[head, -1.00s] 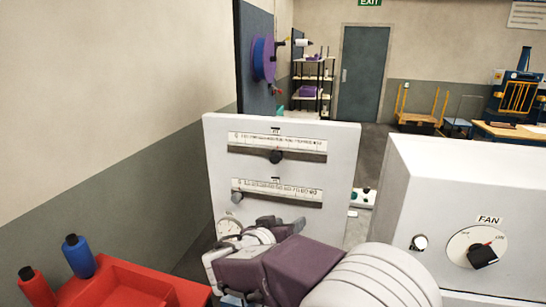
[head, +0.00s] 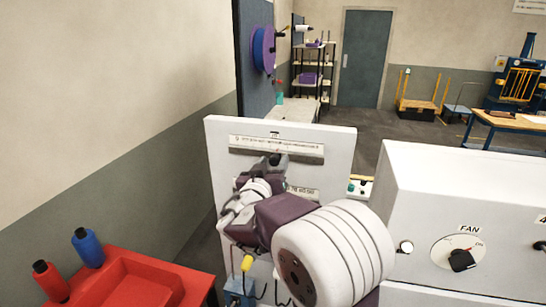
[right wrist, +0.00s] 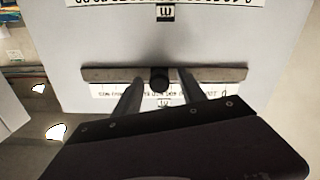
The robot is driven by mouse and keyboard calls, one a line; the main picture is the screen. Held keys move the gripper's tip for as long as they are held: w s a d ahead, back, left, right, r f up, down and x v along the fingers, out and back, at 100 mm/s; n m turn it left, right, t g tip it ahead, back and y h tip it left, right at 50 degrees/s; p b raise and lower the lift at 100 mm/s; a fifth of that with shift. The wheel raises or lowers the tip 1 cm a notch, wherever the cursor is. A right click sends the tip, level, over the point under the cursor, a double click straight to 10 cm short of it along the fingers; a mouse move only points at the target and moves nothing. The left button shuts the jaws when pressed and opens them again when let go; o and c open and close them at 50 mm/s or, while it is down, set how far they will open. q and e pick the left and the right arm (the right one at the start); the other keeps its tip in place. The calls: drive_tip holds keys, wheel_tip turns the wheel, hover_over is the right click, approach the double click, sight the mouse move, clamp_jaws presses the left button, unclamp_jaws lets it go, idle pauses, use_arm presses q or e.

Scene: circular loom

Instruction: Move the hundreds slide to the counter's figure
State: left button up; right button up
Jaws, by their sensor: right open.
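A white panel (head: 340,150) carries two slides with printed scales. My right gripper (head: 274,166) is at the upper slot. Contact cannot be told. I cannot read which slide is the hundreds, and no counter figure is legible. My left gripper is not in view.
A white box with a FAN dial (head: 461,256) stands to the right of the panel. A wall rises on the left.

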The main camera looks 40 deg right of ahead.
drive_tip(key=shift+s, duration=0.1)
clamp_jaws()
idle(1.3)
